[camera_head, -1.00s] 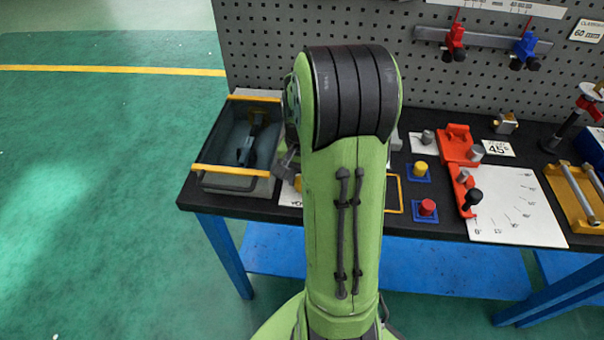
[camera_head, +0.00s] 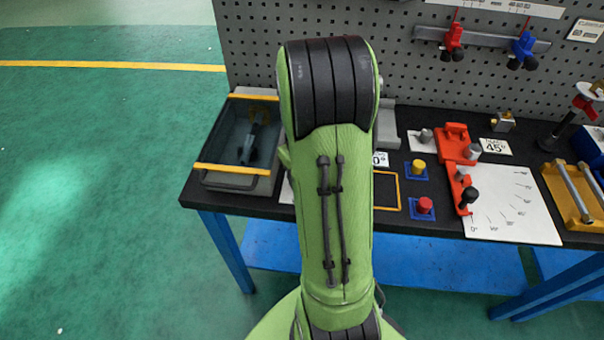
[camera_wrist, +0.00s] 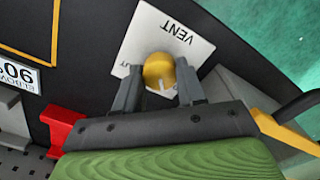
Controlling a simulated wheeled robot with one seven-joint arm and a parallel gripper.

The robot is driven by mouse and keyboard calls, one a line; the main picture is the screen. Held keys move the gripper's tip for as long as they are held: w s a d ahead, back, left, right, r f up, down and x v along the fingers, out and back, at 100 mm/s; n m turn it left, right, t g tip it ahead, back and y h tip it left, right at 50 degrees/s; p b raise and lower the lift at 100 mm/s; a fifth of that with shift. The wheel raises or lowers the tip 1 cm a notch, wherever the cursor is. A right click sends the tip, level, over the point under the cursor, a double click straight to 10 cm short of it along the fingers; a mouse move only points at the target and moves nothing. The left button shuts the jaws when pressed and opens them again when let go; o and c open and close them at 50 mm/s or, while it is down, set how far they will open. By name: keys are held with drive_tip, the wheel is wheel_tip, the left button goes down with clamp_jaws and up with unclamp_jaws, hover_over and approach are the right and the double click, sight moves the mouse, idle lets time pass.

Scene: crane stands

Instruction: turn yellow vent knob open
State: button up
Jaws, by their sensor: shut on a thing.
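The yellow vent knob (camera_wrist: 158,72) sits on a white plate (camera_wrist: 183,34) marked VENT, seen in the wrist view. It has a white pointer line on its near side. My gripper (camera_wrist: 160,88) is shut on the knob, with one dark finger on each side of it. In the head view my own green arm hides the knob and the gripper. Part of the plate's lettering is covered by the fingers.
A grey bin (camera_head: 232,180) with yellow bars stands at the table's left end. Yellow (camera_head: 418,167) and red (camera_head: 424,205) knobs on blue bases, an orange-red fixture (camera_head: 458,150) and a white angle sheet (camera_head: 515,205) lie to the right. A pegboard (camera_head: 310,25) stands behind.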

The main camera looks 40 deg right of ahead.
drive_tip(key=shift+w+n, duration=0.1)
drive_tip(key=shift+n, duration=0.5)
drive_tip(key=o, duration=1.1)
drive_tip(key=shift+c, duration=0.2)
wheel_tip(320, 180, up, 16)
drive_tip(key=p, duration=0.5)
drive_tip(key=shift+f, duration=0.1)
drive_tip(key=s+a+r+t, duration=0.2)
drive_tip(key=s+a, duration=0.3)
drive_tip(key=a, duration=0.5)
drive_tip(key=s+a+r+n+t+p, duration=0.1)
drive_tip(key=s+a+r+t, duration=0.2)
drive_tip(key=s+a, duration=0.3)
drive_tip(key=a+r, duration=0.1)
drive_tip(key=a, duration=0.3)
drive_tip(key=shift+s+r+t+p, duration=0.15)
drive_tip(key=shift+t+p, duration=0.15)
